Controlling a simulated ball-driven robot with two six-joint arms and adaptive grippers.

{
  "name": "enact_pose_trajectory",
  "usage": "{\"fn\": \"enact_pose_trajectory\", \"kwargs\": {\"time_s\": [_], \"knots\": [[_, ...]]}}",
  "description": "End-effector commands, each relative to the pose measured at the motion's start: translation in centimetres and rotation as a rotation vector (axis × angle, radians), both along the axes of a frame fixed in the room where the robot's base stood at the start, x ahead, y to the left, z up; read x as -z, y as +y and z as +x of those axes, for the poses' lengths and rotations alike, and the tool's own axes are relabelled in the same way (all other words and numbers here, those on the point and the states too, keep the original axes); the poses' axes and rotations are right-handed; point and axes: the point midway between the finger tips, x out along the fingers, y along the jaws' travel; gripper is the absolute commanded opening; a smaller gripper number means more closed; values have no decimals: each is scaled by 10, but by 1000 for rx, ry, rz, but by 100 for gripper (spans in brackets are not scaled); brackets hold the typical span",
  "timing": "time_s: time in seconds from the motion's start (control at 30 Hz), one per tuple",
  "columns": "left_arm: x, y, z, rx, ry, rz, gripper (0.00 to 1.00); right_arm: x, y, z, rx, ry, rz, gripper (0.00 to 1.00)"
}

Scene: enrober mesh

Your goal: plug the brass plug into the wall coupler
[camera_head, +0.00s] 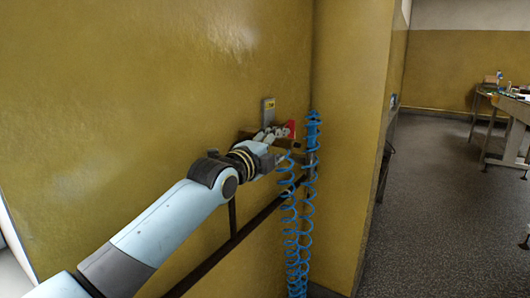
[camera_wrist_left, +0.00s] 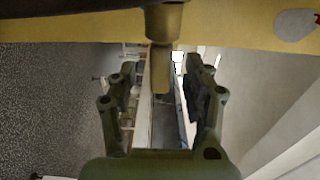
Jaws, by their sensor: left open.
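My left gripper (camera_head: 276,158) reaches in close to the yellow wall, beside the coiled blue hose. In the left wrist view its fingers (camera_wrist_left: 160,70) are open and spread apart. A brass-coloured stepped cylinder (camera_wrist_left: 163,24), which looks like the brass plug, comes down from the top of that view. Its narrower end lies between the fingers, with gaps showing at both sides. In the head view the plug cannot be made out. A small red part (camera_head: 291,129) shows at the wall just above the gripper; I cannot tell whether it is the wall coupler. My right gripper is not in view.
The blue coiled hose (camera_head: 304,215) hangs in loops right of the gripper. A dark rail (camera_head: 255,222) runs below my arm. A small grey box with a yellow label (camera_head: 268,111) is on the wall. A table (camera_head: 510,105) stands far right; the floor between is clear.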

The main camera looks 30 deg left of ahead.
Motion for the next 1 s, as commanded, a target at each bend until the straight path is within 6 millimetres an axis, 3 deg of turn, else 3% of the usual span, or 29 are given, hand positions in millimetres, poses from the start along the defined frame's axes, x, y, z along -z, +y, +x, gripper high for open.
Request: {"fn": "enact_pose_trajectory", "kwargs": {"time_s": [0.3, 0.5, 0.87, 1.0], "knots": [[1, 1, -70, 1, 1, 5, 51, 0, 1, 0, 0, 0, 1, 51], [0, 1, -99, 0, 0, 3, 51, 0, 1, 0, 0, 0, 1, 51], [-1, 1, -107, 0, -2, 1, 51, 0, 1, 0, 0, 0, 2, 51], [3, 1, -108, -3, 10, -11, 36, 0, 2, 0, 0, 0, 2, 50]]}}
